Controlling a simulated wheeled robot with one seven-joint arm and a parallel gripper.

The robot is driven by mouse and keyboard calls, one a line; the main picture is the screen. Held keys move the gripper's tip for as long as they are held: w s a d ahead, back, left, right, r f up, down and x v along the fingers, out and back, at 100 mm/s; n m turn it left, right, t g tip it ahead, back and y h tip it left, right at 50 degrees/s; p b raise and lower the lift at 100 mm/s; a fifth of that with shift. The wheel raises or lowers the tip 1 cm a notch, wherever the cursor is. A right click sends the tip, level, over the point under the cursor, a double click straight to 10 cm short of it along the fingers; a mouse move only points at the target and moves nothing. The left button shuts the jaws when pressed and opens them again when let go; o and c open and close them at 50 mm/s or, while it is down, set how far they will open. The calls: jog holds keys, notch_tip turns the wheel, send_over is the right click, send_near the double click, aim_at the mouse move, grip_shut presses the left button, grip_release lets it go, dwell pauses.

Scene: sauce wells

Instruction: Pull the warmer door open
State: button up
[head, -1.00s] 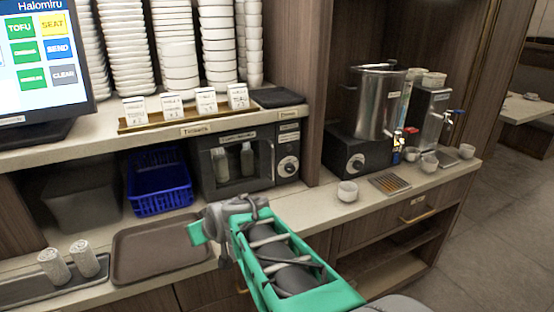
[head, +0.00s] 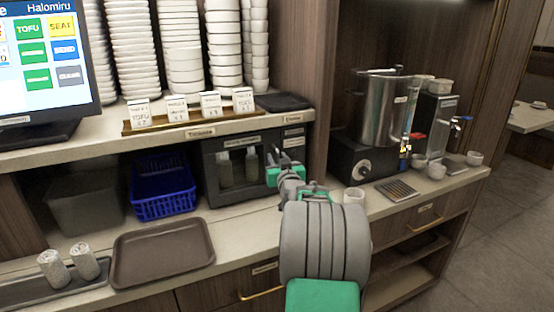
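The warmer (head: 294,133) is a dark box on the counter under the shelf, in the middle of the head view. Its glass door (head: 238,185) looks closed, and two pale bottles (head: 249,163) show behind the glass. The door's upright handle is on the right side of the door and is mostly hidden by my gripper. My gripper (head: 274,174), with green parts, is in front of the door's right edge at handle height. My arm hides part of it, so I cannot tell whether its fingers are open, shut or touching the handle.
A blue basket (head: 163,193) stands left of the warmer. A brown tray (head: 163,252) lies on the counter to the front left. A white cup (head: 354,196) is close to the right of my arm. A metal urn (head: 383,108) stands further right. Sauce cards (head: 209,104) line the shelf above.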

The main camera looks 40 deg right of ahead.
jog(key=shift+c, duration=0.3)
grip_shut()
dwell(1.1)
